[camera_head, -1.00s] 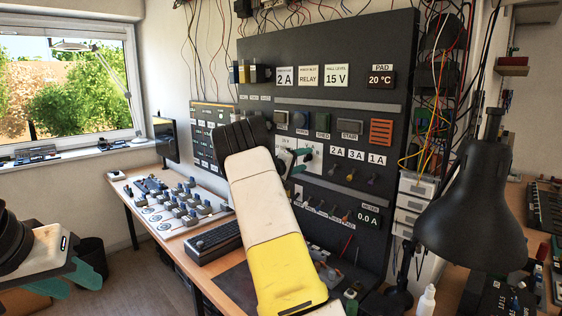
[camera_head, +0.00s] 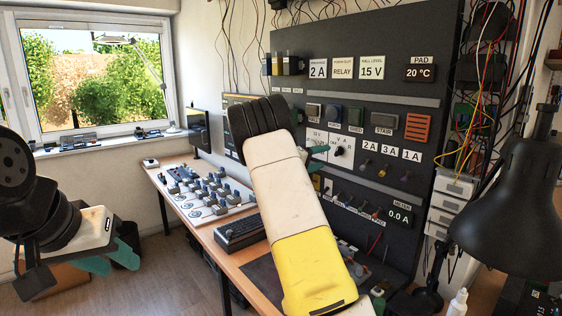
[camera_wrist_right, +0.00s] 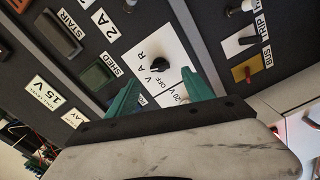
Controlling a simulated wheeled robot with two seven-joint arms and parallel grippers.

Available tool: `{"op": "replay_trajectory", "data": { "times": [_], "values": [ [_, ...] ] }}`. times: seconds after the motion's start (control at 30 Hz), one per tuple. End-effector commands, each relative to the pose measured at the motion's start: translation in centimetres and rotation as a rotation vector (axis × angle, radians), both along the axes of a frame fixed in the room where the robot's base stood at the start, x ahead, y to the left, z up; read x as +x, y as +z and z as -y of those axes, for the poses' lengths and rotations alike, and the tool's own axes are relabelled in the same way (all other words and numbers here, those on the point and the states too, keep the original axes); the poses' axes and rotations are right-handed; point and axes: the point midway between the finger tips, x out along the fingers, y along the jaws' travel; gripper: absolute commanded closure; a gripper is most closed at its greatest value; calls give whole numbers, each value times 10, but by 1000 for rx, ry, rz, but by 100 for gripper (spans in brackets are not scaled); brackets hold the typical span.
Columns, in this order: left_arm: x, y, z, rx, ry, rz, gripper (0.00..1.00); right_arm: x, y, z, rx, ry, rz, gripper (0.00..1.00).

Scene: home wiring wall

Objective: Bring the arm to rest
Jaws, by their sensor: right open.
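My right arm (camera_head: 290,205), white and yellow, reaches up in front of the dark wall panel and hides part of it. My right gripper (camera_wrist_right: 160,92) is open and empty, with its two teal fingers apart. In the head view only a bit of teal finger shows past the arm. A black rotary knob (camera_wrist_right: 159,64) on a white plate sits beyond the fingertips and apart from them; the knob also shows in the head view (camera_head: 339,151). My left gripper (camera_head: 120,262) hangs at the lower left over the floor, its teal fingers apart and empty.
The dark panel (camera_head: 400,85) carries labels, switches and small levers. A desk (camera_head: 175,205) below holds a board of several grey-blue modules (camera_head: 205,192) and a black keyboard-like strip (camera_head: 238,230). A black lamp (camera_head: 510,215) stands close at the right.

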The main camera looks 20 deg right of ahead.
Motion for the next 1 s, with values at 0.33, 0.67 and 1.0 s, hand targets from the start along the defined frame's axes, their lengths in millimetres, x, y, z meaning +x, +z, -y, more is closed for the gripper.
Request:
{"op": "replay_trajectory", "data": {
  "times": [0.33,0.67,1.0],
  "values": [
    [0,0,0,0,0,0,64,-72,-5,19,275,-117,-46,40],
    [0,0,0,0,0,0,64,-218,-25,-46,897,-114,-162,40],
    [0,0,0,0,0,0,64,-344,-9,-176,1365,183,-198,40]
  ]
}}
